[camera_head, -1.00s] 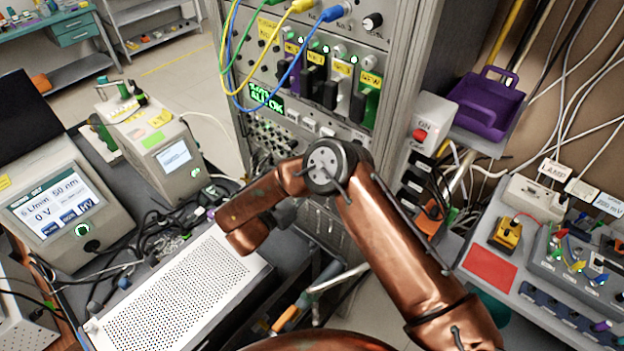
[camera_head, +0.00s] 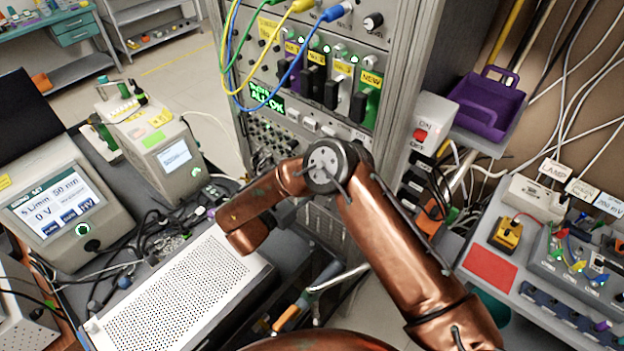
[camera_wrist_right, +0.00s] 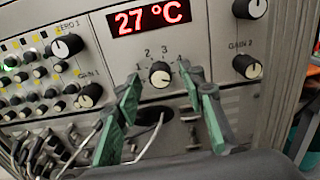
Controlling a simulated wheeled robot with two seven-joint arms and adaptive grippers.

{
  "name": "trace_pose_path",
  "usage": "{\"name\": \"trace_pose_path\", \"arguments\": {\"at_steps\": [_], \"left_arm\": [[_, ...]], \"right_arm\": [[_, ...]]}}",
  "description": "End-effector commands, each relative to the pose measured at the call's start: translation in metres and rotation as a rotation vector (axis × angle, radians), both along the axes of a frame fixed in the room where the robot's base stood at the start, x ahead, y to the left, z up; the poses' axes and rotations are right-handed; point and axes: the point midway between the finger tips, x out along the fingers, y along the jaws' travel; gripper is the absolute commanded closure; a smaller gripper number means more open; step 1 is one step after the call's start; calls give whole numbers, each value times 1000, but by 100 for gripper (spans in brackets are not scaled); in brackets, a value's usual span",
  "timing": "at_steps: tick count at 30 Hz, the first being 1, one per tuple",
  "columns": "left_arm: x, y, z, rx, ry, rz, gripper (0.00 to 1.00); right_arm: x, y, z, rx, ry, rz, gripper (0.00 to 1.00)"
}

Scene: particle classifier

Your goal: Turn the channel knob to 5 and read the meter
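The right wrist view shows a black knob with a pale face (camera_wrist_right: 159,75), numbered 1 to 4 around its top. The right finger covers the far right of this scale, and I cannot read the pointer's setting for certain. My right gripper (camera_wrist_right: 162,84) is open, with one green-padded finger left of the knob and one right of it, apart from it. Above the knob, a red digital display (camera_wrist_right: 152,17) reads 27 °C. In the head view my right gripper is hidden. My left gripper is in neither view.
Other knobs sit nearby, including GAIN 2 (camera_wrist_right: 247,66), ZERO 1 (camera_wrist_right: 67,46) and GAIN 1 (camera_wrist_right: 89,95). Cables hang below the channel knob. In the head view, blue and yellow cables loop across the rack (camera_head: 400,75). A perforated box (camera_head: 180,290) stands at lower left.

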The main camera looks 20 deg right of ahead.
Motion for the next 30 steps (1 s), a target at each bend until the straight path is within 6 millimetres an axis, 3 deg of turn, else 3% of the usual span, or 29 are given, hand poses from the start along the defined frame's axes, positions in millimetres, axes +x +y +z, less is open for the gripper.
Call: {"name": "trace_pose_path", "arguments": {"at_steps": [8,21,30], "left_arm": [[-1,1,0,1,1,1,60],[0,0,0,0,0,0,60],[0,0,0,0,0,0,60]], "right_arm": [[-6,12,1,-2,-1,3,63],[-52,82,1,-2,-2,3,63],[-65,101,0,0,-1,0,63]]}}
